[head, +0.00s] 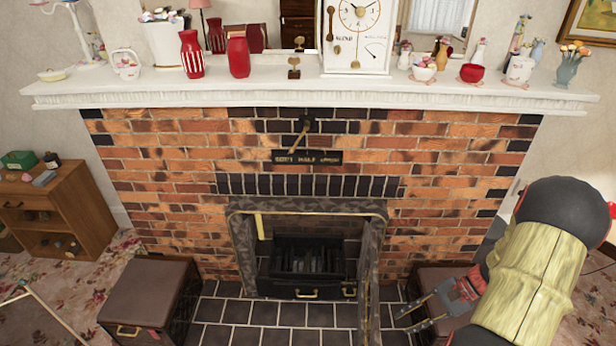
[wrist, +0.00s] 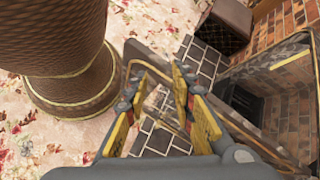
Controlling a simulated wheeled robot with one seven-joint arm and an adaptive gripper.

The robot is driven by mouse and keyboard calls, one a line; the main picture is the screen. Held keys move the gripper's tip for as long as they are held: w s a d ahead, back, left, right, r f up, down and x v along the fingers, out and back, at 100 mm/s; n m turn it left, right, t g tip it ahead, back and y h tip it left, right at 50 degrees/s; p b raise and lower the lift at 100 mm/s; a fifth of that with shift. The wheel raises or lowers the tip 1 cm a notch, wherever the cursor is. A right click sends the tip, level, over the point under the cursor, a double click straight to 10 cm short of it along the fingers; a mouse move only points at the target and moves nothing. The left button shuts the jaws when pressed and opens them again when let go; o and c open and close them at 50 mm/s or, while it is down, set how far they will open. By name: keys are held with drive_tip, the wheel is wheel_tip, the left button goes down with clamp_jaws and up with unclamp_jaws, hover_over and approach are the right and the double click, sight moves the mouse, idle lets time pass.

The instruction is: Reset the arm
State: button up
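My arm (head: 538,262) comes in at the right of the head view, with a yellow-green covering and black and red parts. My gripper (head: 404,314) is low, in front of the fireplace's right side and beside the right-hand brown box seat. In the wrist view my gripper (wrist: 158,80) has its two yellow and black fingers spread apart. Only dark floor tiles and a thin brass-coloured bar show between them, and nothing is held.
A brick fireplace (head: 160,165) has an open metal screen door (head: 368,285). The mantel (head: 300,92) carries vases and a clock (head: 357,22). A brown box seat (head: 150,290) stands left. A large patterned round pedestal (wrist: 75,90) stands left in the wrist view.

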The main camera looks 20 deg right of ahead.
drive_tip(key=w+a+r+n+g+h+p, duration=0.1)
drive_tip(key=w+a+r+n+h, duration=0.25)
drive_tip(key=a+r, duration=0.4)
drive_tip(key=w+a+r+n+g+h, duration=0.15)
drive_tip(key=a+r+n, duration=0.35)
drive_tip(key=r, duration=0.5)
drive_tip(key=s+a+r+n+t+h, duration=0.2)
drive_tip(key=a+r+n, duration=0.2)
drive_tip(key=a+r, duration=0.3)
drive_tip(key=s+a+r+n+t+h+p, duration=0.1)
drive_tip(key=s+a+r+n+t+h, duration=0.1)
drive_tip(key=a+r, duration=0.5)
drive_tip(key=shift+s+a+r+n+t, duration=0.2)
drive_tip(key=shift+s+r+n+t, duration=0.3)
drive_tip(key=shift+r+n+t, duration=0.35)
